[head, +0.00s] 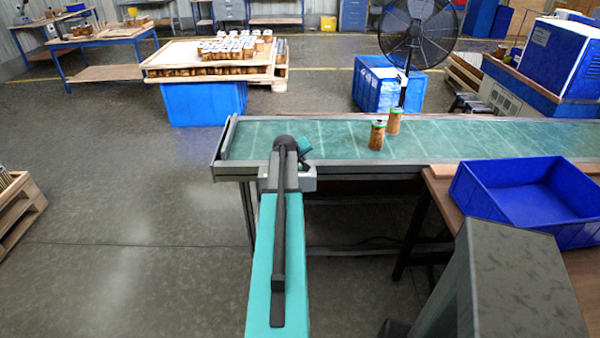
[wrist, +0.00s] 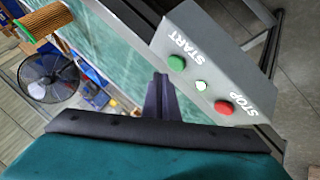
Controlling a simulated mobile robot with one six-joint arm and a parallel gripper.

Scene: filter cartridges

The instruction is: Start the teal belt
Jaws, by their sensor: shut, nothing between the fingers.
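The teal belt (head: 470,138) runs across the middle of the head view, and it shows in the wrist view (wrist: 105,60). A grey control box (wrist: 207,50) sits at its near edge. The box carries a green START button (wrist: 176,62), a small white light (wrist: 200,85) and a red STOP button (wrist: 224,107). My gripper (wrist: 160,79) is shut and empty, its fingertips just below the green button in the wrist picture; touching cannot be told. In the head view my arm hides most of the box and the fingers.
Two filter cartridges, a nearer one (head: 377,136) and a farther one (head: 394,121), stand on the belt. An empty blue bin (head: 475,190) sits on a wooden table at right. A black fan (head: 418,35) and a blue crate (head: 365,90) stand behind the belt.

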